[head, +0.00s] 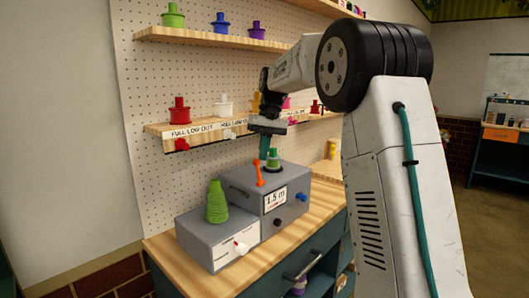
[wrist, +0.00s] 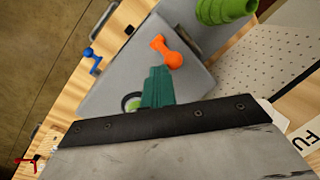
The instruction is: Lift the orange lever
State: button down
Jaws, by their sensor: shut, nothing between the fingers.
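The orange lever (head: 258,172) stands up on the grey machine box (head: 240,190) with the "1.5 m" display. The wrist view shows the orange lever (wrist: 167,50) with a round ball end, just beyond the fingertips. My gripper (head: 264,155) points down above the box, close to the lever. Its teal fingers (wrist: 158,72) are shut with nothing between them. A gap or contact between fingers and lever cannot be told. A green and white spool (head: 273,158) on the box is partly hidden behind the fingers in the wrist view.
The shelf (head: 160,132) with spools is on the pegboard behind. The wooden counter (head: 165,255) is bare at front left.

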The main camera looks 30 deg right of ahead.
jog(key=shift+r, duration=0.85)
jog(key=w+d+r, duration=0.1)
jog(key=d+r, duration=0.1)
jog(key=r, duration=0.3)
jog(key=w+d+r, duration=0.2)
jog(key=r, duration=0.4)
jog(key=shift+d, duration=0.25)
jog(key=shift+f, duration=0.1)
